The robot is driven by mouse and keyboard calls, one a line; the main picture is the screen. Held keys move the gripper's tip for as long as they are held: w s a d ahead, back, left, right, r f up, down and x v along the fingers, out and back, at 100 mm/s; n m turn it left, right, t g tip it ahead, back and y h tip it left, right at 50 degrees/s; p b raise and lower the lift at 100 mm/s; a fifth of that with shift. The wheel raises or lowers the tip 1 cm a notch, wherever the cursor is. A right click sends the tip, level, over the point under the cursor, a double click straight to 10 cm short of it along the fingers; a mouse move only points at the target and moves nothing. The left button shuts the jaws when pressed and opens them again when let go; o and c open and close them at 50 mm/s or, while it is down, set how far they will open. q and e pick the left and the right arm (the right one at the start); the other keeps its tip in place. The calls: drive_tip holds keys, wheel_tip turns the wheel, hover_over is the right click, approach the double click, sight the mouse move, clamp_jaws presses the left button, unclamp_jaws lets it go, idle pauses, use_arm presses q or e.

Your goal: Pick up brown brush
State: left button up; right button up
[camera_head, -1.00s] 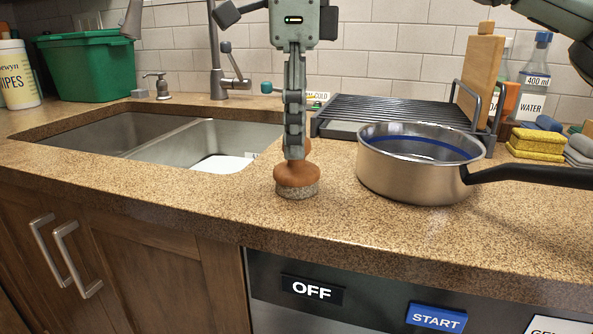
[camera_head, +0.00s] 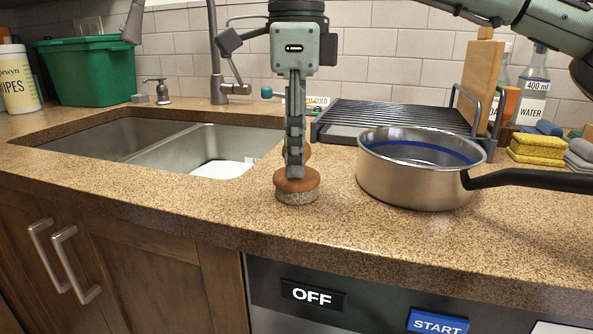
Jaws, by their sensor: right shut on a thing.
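The brown brush (camera_head: 297,186) has a round brown top and a pale speckled bristle base. It stands upright on the counter, to the right of the sink and left of the steel pot. My right gripper (camera_head: 295,168) points straight down over it, seen edge-on, and is shut on the brush's knob. The fingers hide part of the knob. The bristles look to be at counter level; I cannot tell whether there is a gap below them. My left gripper is not in view.
A steel pot (camera_head: 415,182) stands close on the right, its black handle pointing right. Behind it are a dark drying rack (camera_head: 395,115) and a wooden board (camera_head: 482,80). The double sink (camera_head: 120,137) opens to the left. The counter's front strip is clear.

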drive_tip(key=shift+r, duration=0.1)
drive_tip(key=r, duration=0.4)
drive_tip(key=shift+a+r, duration=0.2)
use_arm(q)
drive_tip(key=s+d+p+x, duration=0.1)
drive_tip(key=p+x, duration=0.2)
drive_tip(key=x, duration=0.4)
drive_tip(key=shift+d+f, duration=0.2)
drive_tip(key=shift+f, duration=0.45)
use_arm(e)
drive_tip(key=w+a+r, duration=0.2)
drive_tip(key=a+r, duration=0.4)
drive_tip(key=a, duration=0.5)
drive_tip(key=shift+r, duration=0.2)
drive_tip(key=shift+w, duration=0.1)
drive_tip(key=o, duration=0.7)
drive_tip(key=c, duration=0.5)
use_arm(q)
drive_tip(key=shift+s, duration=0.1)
use_arm(e)
drive_tip(key=shift+c, duration=0.2)
